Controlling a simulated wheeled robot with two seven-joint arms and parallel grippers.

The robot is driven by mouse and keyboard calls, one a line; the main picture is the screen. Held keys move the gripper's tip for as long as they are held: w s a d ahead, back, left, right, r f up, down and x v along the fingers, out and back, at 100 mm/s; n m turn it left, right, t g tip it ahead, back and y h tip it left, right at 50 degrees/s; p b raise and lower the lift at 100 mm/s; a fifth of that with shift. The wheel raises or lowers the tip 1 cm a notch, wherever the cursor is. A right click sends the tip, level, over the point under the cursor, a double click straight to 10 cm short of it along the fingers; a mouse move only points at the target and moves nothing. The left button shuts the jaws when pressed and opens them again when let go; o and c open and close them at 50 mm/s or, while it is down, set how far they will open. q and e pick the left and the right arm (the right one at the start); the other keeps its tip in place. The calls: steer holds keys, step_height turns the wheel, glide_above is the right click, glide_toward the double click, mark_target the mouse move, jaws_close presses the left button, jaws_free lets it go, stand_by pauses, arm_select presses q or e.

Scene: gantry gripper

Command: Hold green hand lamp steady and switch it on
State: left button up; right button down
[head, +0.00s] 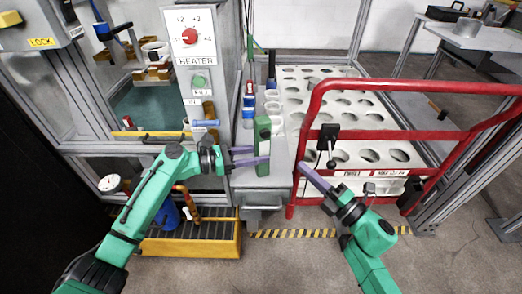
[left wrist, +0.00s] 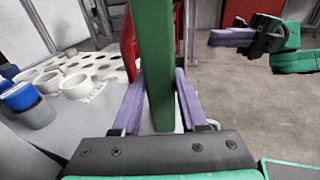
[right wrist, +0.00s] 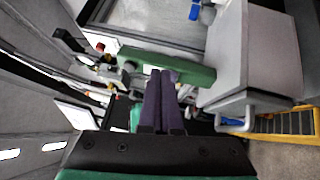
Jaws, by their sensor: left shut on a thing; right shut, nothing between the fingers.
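The green hand lamp (head: 262,135) stands upright at the front of the grey bench, right of the heater column. My left gripper (head: 258,155) is shut on its lower part from the left; the left wrist view shows the lamp (left wrist: 153,50) between both purple fingers. My right gripper (head: 302,166) is shut and empty, to the right of the lamp and apart from it, its fingers pointing up and left. In the right wrist view the lamp (right wrist: 180,66) lies across beyond the shut fingertips (right wrist: 161,74). I cannot make out its switch.
A red rail (head: 317,108) stands close to my right gripper, with a black device (head: 327,137) on it. White cups (head: 272,107) sit behind the lamp. The heater column (head: 192,45) is at the left. A yellow tray (head: 205,246) lies below. Floor at the front right is clear.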

mark_target(265, 134)
steer(key=s+a+r+n+g+y, duration=0.5)
steer(key=s+a+r+n, duration=0.15)
steer(key=n, duration=0.25)
steer(key=w+a, duration=0.1)
steer(key=w, duration=0.8)
steer(key=shift+a+r, duration=0.4)
steer(key=shift+r, duration=0.05)
stand_by(0.7)
steer(key=shift+w+a, duration=0.1)
steer(key=shift+w, duration=0.3)
steer(key=shift+s, duration=0.45)
steer(key=shift+s, duration=0.15)
